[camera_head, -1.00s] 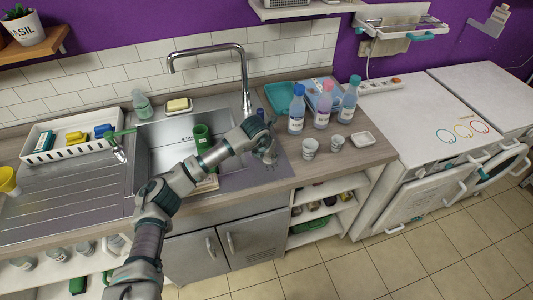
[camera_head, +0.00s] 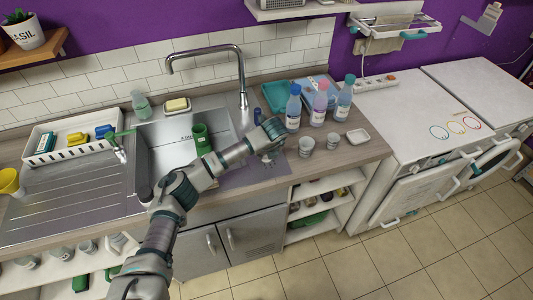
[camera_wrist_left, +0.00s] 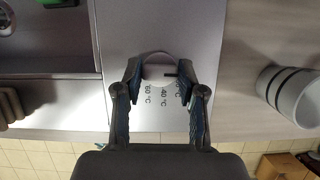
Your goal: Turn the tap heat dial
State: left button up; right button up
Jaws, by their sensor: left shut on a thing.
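In the head view my left gripper (camera_head: 268,156) is low over the counter, just right of the sink, and hides the dial. The curved metal tap (camera_head: 241,75) stands behind it. A small dark pointer shows by the right finger. My right gripper is not in view.
The sink (camera_head: 160,155) holds a green cup (camera_head: 201,138). A white dish (camera_head: 358,136) lies farther right. A sponge (camera_head: 177,105) sits behind the sink.

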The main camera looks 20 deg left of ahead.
pick_arm(q)
jog(key=shift+w+r+n, duration=0.2)
jog(key=shift+r+n, duration=0.1)
jog(key=o, duration=0.9)
jog(key=shift+o, duration=1.2)
jog(key=shift+f, duration=0.25)
jog(key=shift+s+r, duration=0.1)
jog(key=shift+r, duration=0.1)
jog(key=v, duration=1.1)
jog(key=shift+d+r, duration=0.2)
